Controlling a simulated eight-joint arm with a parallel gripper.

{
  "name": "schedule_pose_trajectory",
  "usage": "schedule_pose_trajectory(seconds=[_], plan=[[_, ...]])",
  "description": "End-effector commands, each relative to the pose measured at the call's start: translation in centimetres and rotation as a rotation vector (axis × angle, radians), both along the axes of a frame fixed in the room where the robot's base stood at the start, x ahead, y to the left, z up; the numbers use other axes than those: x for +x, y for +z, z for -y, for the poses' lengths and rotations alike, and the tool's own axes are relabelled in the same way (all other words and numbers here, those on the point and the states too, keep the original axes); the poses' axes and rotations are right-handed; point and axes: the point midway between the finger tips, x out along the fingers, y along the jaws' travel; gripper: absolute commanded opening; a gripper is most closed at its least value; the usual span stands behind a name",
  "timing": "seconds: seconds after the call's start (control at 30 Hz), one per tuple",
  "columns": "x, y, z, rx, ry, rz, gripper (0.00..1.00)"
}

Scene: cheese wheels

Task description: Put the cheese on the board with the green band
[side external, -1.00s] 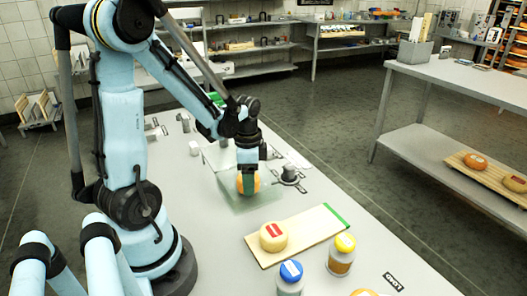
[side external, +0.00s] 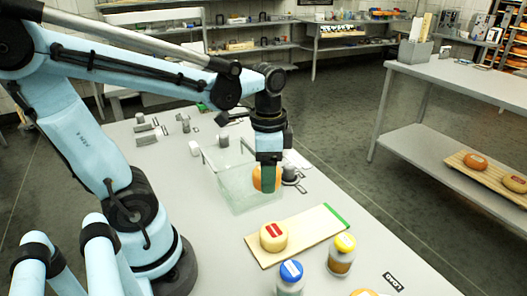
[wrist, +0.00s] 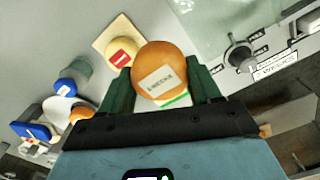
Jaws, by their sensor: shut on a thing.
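An orange cheese wheel (side external: 257,178) is held between my gripper's green fingers (side external: 266,180), above or at the near right edge of a clear glass tray (side external: 222,190). In the wrist view the cheese (wrist: 160,62) sits between the two fingers (wrist: 160,92) and shows a white label. The pale wooden board (side external: 313,229) lies in front on the table, with a green band (side external: 337,215) along its right end. A yellow cheese with a red label (side external: 273,237) sits on the board's left part. The board's middle and right are bare.
A dark knob (side external: 289,173) is just right of my gripper. Small grey blocks stand at the back of the table.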

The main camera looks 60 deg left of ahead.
Motion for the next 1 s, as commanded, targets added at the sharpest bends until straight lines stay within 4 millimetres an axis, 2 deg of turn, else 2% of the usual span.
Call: schedule_pose_trajectory(seconds=[0.17, 0.27, 0.5, 0.7, 0.87, 1.0], plan=[[0.3, 0.5, 2.0, 0.000, -0.006, 0.000, 0.29], [0.6, 0.6, 4.1, 0.000, -0.010, 0.000, 0.29], [0.8, 0.9, 10.6, 0.000, -0.013, 0.000, 0.29], [0.1, 1.1, 14.6, 0.001, -0.008, 0.000, 0.29], [-0.2, 1.0, 15.9, 0.001, -0.002, 0.000, 0.29], [0.8, 0.1, 15.0, 0.001, 0.006, 0.000, 0.29]])
